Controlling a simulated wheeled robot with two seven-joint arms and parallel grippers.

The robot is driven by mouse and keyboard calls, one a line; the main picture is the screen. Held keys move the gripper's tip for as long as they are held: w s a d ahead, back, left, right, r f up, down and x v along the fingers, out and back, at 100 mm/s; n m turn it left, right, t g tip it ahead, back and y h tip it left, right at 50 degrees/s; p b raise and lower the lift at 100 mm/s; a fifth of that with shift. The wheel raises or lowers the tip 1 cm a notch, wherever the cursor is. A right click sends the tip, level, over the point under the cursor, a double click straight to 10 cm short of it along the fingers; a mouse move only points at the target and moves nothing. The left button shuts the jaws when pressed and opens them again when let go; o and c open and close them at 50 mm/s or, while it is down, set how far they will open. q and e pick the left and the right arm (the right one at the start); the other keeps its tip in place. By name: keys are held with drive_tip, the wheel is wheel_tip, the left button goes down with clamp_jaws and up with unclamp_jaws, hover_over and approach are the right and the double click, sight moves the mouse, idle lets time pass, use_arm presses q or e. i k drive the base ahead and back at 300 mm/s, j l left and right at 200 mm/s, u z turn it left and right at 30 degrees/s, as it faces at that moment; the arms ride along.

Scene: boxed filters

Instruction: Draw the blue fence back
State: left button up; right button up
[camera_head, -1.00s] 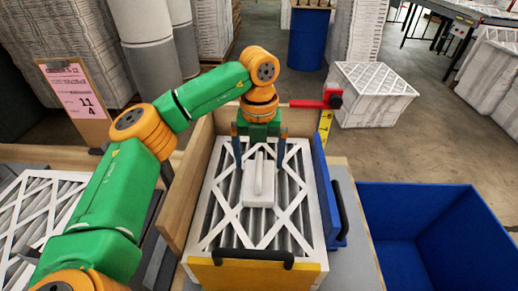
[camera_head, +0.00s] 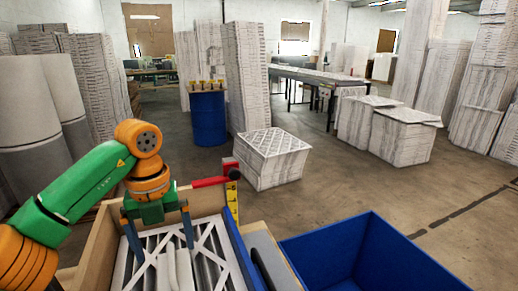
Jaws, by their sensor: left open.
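The blue fence (camera_head: 238,249) is an upright panel along the right side of the wooden box. A black handle (camera_head: 265,272) stands on its outer side, partly cut off by the lower edge. A white pleated filter (camera_head: 208,238) with crossed strips lies in the box, and a white block (camera_head: 176,272) sits on it. My left gripper (camera_head: 161,248) is open, pointing down over the filter near the back of the box, to the left of the blue fence and apart from it. My right gripper is not in view.
A red lever (camera_head: 212,181) with a black knob and a yellow scale (camera_head: 232,205) stand at the box's back right corner. A blue bin (camera_head: 372,245) is at the right. A filter stack (camera_head: 272,160), a blue drum (camera_head: 208,118) and more stacks stand on the floor behind.

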sight(257, 277)
drive_tip(key=k+l, duration=0.45)
drive_tip(key=k, duration=0.15)
drive_tip(key=k+l, duration=0.45)
drive_tip(key=k, duration=0.2)
